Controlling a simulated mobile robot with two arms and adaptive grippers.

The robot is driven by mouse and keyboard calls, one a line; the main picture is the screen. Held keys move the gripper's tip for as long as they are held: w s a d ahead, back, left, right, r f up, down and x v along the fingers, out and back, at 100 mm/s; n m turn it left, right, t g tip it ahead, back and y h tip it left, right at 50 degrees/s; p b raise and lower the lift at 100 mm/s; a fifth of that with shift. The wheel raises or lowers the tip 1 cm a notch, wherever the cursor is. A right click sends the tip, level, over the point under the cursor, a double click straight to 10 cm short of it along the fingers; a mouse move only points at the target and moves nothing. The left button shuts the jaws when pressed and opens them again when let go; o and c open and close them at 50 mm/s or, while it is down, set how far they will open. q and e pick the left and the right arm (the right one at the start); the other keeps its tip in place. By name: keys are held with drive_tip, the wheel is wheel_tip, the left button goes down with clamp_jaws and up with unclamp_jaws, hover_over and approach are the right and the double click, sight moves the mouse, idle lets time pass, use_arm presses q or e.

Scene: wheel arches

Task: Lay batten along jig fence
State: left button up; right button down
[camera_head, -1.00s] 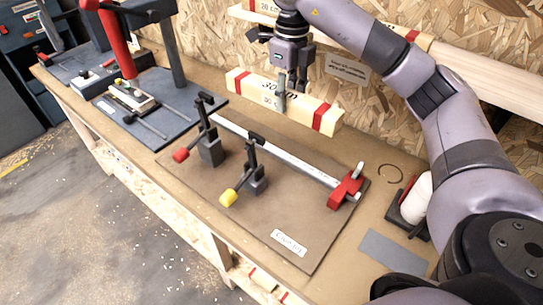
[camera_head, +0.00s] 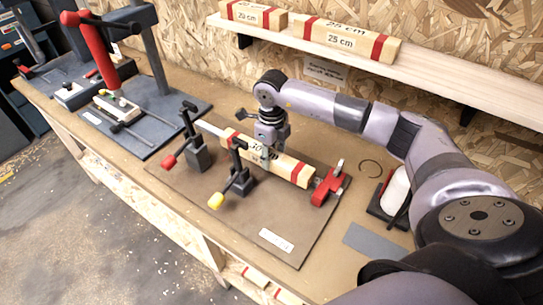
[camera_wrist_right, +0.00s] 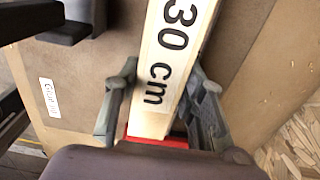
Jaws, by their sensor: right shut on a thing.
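The batten (camera_head: 290,166), pale wood with red end bands and a "30 cm" mark, lies low over the jig board (camera_head: 215,210), along the metal fence (camera_head: 211,128). Its right end is close to the red stop (camera_head: 328,186). I cannot tell whether it touches the board or fence. My right gripper (camera_head: 268,152) is shut on the batten near its middle. The right wrist view shows the batten (camera_wrist_right: 168,65) between the two fingers (camera_wrist_right: 162,108). Two toggle clamps, red-handled (camera_head: 194,150) and yellow-handled (camera_head: 239,180), stand on the near side. My left gripper is not in view.
A shelf (camera_head: 440,90) on the back wall holds other marked battens (camera_head: 345,39). A white bottle (camera_head: 395,190) in a dark holder and a grey plate (camera_head: 375,243) lie right of the jig. A red-handled press (camera_head: 92,50) stands at the left.

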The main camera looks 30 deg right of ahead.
drive_tip(key=shift+f, duration=0.7)
drive_tip(key=shift+f+b, duration=0.6)
drive_tip(key=shift+f, duration=0.05)
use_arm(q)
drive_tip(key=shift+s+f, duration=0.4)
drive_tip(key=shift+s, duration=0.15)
use_arm(e)
drive_tip(key=c, duration=1)
unclamp_jaws()
drive_tip(key=shift+c, duration=0.2)
drive_tip(key=shift+r, duration=0.1)
